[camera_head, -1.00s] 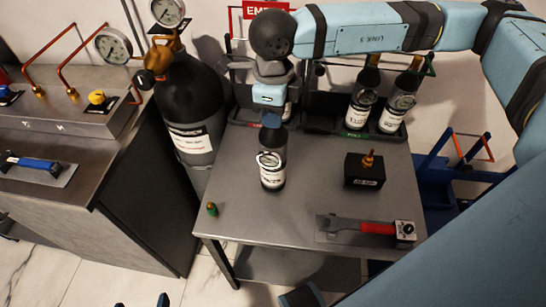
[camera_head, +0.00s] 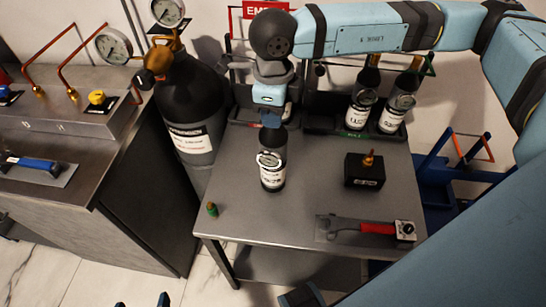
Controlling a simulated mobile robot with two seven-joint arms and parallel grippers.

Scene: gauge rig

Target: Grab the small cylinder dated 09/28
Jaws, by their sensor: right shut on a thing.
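A small dark cylinder (camera_head: 271,175) with a white label and a ring tag stands upright on the grey table, near its back left. The date on its label is too small to read. My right gripper (camera_head: 271,124) comes down from above and is shut on the top of this cylinder. Two similar small cylinders, one on the left (camera_head: 361,110) and one on the right (camera_head: 396,112), stand in the rack at the back right; their dates are also unreadable. My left gripper (camera_head: 148,302) shows only as blue tips at the bottom edge, and its opening is unclear.
A large black gas cylinder (camera_head: 190,105) stands left of the table.

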